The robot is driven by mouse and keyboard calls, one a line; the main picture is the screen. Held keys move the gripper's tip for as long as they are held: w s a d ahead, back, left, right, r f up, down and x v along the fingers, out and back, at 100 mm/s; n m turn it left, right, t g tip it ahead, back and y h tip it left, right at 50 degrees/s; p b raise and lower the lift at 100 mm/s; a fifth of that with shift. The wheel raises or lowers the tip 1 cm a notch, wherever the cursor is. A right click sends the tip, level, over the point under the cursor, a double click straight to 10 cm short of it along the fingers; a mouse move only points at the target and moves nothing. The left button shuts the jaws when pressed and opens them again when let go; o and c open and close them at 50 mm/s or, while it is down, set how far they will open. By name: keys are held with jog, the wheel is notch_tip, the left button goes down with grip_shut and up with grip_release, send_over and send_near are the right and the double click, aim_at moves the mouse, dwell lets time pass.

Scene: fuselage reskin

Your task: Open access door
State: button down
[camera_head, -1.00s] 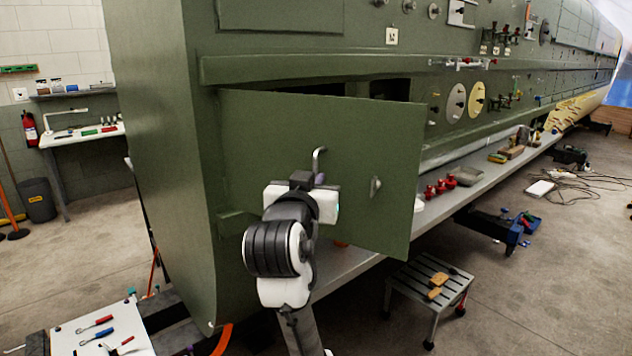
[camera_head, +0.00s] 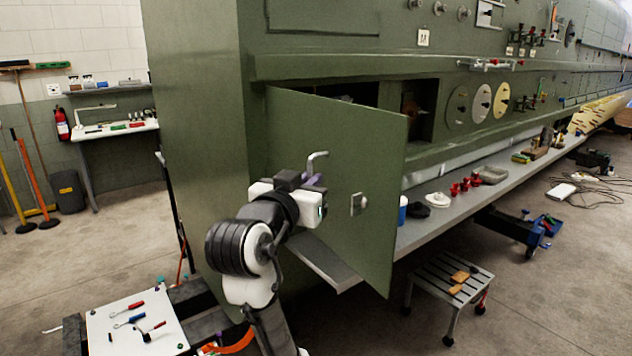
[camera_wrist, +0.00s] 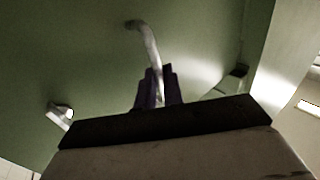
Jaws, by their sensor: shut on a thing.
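The green access door (camera_head: 370,140) stands ajar, swung out from the fuselage along its left edge. A dark opening (camera_head: 418,105) shows behind its free right edge. A bent metal handle (camera_head: 318,158) sticks out of the door's outer face. My gripper (camera_head: 314,182) is at this handle, shut on it. In the wrist view the handle (camera_wrist: 147,45) runs down between the two dark fingers of my gripper (camera_wrist: 158,90). A small latch (camera_head: 359,204) sits on the door to the right of my gripper, and it also shows in the wrist view (camera_wrist: 60,113).
A grey step stool (camera_head: 450,285) stands on the floor below the door's right side. A long grey shelf (camera_head: 430,232) runs along the fuselage. A white board (camera_head: 120,325) with tools lies at lower left.

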jog(key=shift+w+a+f, duration=0.1)
jog(key=shift+w+a, duration=0.15)
jog(key=shift+a, duration=0.25)
jog(key=c, duration=2)
grip_release()
jog(key=o, duration=0.5)
jog(key=shift+w+a+f, duration=0.15)
jog(key=shift+w+f, duration=0.15)
jog(key=shift+w, duration=0.05)
jog(key=b+v, duration=0.1)
jog(key=v, duration=0.3)
jog(key=b+v, duration=0.1)
jog(key=v, duration=0.4)
jog(key=b+v, duration=0.1)
jog(key=v, duration=0.4)
jog(key=shift+s+d+r+b, duration=0.2)
jog(key=shift+d+r+b, duration=0.1)
jog(key=shift+d+b, duration=0.1)
